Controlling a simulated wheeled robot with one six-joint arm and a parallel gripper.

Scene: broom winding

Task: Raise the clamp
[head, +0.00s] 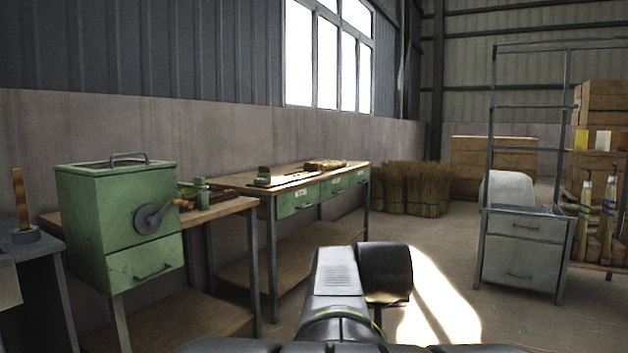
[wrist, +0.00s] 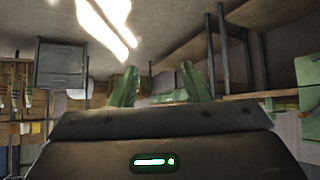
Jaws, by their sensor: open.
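No clamp can be made out for certain. A green box machine (head: 110,215) with a top handle and a side crank (head: 150,217) stands on the left bench. A small green fitting (head: 201,188) sits on that bench just right of the crank; I cannot tell if it is the clamp. Another small green fitting (head: 264,175) is on the farther bench. In the wrist view, which is upside down, the two green fingers of my gripper (wrist: 158,86) are apart with nothing between them. My gripper is away from the benches and touches nothing.
The farther bench (head: 325,178) has green drawers. Broom bundles (head: 412,188) stand by the back wall. A grey drawer cabinet (head: 522,250) under a metal frame is at right, beside brooms (head: 608,200). The sunlit floor (head: 440,305) in between is clear.

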